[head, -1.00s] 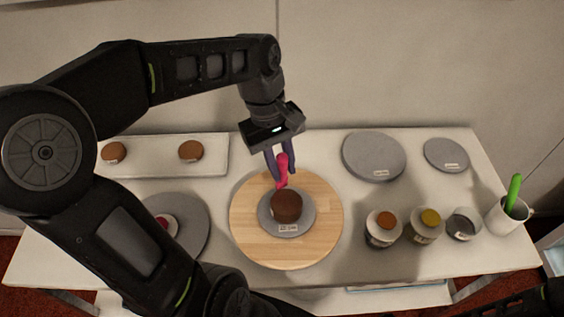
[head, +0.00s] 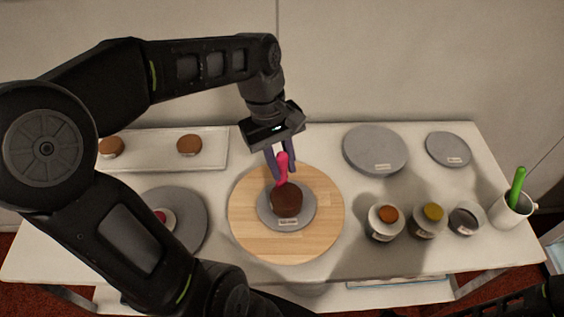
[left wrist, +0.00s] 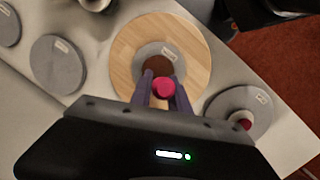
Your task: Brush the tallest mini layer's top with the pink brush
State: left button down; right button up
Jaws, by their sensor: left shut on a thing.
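A brown mini layer (head: 287,201) stands on a labelled grey disc (head: 266,220) in the middle of the round wooden turntable (head: 326,229). My left gripper (head: 280,165) is shut on the pink brush (head: 282,168) and holds it upright over the layer's back edge. The brush's lower end meets the layer's top in the head view; I cannot tell if it touches. In the left wrist view the pink brush end (left wrist: 163,87) sits between the fingers and partly hides the brown layer (left wrist: 157,67). Two more brown layers, one left (head: 111,146) and one right (head: 189,145), lie on a white tray. My right gripper is not in view.
The white tray (head: 150,160) is at the back left. A grey disc (head: 190,205) with a small red-topped item is partly behind my arm. Two empty grey discs (head: 375,150) (head: 448,149) lie at the back right. Several jars (head: 386,222) and a cup with a green brush (head: 517,187) stand right.

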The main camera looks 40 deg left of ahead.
pick_arm(q)
jog(key=shift+f+b, duration=0.3)
jog(key=shift+f, duration=0.15)
dwell(0.7)
jog(key=shift+r, duration=0.2)
jog(key=shift+s, duration=0.1)
jog(key=shift+s+a, duration=0.1)
jog(key=shift+s, duration=0.1)
jog(key=shift+s+f+p, duration=0.1)
jog(key=shift+s+p, duration=0.05)
jog(key=shift+p, duration=0.15)
dwell(0.5)
jog(key=shift+s, duration=0.4)
